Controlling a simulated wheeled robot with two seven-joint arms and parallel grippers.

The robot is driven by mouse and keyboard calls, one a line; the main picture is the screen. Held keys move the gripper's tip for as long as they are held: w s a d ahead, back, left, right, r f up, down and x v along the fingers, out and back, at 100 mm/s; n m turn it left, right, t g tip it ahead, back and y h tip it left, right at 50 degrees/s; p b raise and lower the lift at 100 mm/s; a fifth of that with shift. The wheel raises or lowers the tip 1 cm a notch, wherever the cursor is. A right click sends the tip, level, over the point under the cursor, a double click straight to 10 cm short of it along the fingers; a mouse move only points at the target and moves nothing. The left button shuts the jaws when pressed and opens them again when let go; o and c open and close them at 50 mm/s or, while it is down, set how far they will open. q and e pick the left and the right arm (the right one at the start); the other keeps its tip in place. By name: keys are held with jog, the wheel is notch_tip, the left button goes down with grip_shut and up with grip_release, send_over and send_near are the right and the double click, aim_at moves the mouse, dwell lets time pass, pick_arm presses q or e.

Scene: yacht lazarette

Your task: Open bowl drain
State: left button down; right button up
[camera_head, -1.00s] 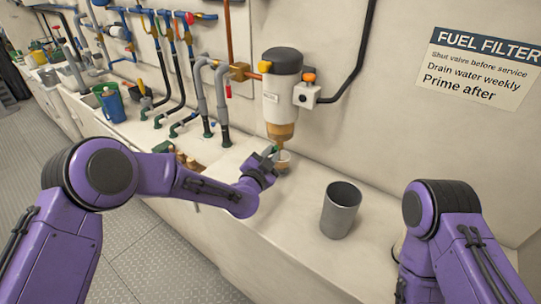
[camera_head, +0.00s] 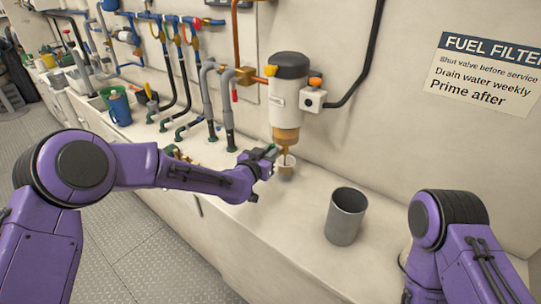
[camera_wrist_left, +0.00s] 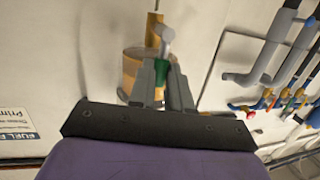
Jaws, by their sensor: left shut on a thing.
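The fuel filter (camera_head: 285,95) hangs on the wall, white with a dark cap and an amber bowl (camera_head: 286,135) at its bottom. The bowl also shows in the left wrist view (camera_wrist_left: 131,68). A brass drain (camera_wrist_left: 154,28) is beside it there. My left gripper (camera_head: 270,154) is at the drain below the bowl. In the left wrist view, its fingers (camera_wrist_left: 161,82) are shut on a green handle (camera_wrist_left: 159,76) with a pale metal end. My right gripper is out of view.
A grey metal cup (camera_head: 345,215) stands on the pale counter (camera_head: 285,240) to the right. Grey pipes (camera_head: 227,120) and valves rise to the left of the filter. A blue jug (camera_head: 119,107) is farther left. The counter front is clear.

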pick_arm(q)
jog(key=shift+a, duration=0.1)
dwell(0.4)
jog(key=c, duration=1.1)
grip_release()
jog(key=shift+w, duration=0.1)
jog(key=b+v, duration=0.3)
jog(key=v, duration=0.7)
jog(key=shift+s+a, duration=0.2)
jog(key=shift+s, duration=0.05)
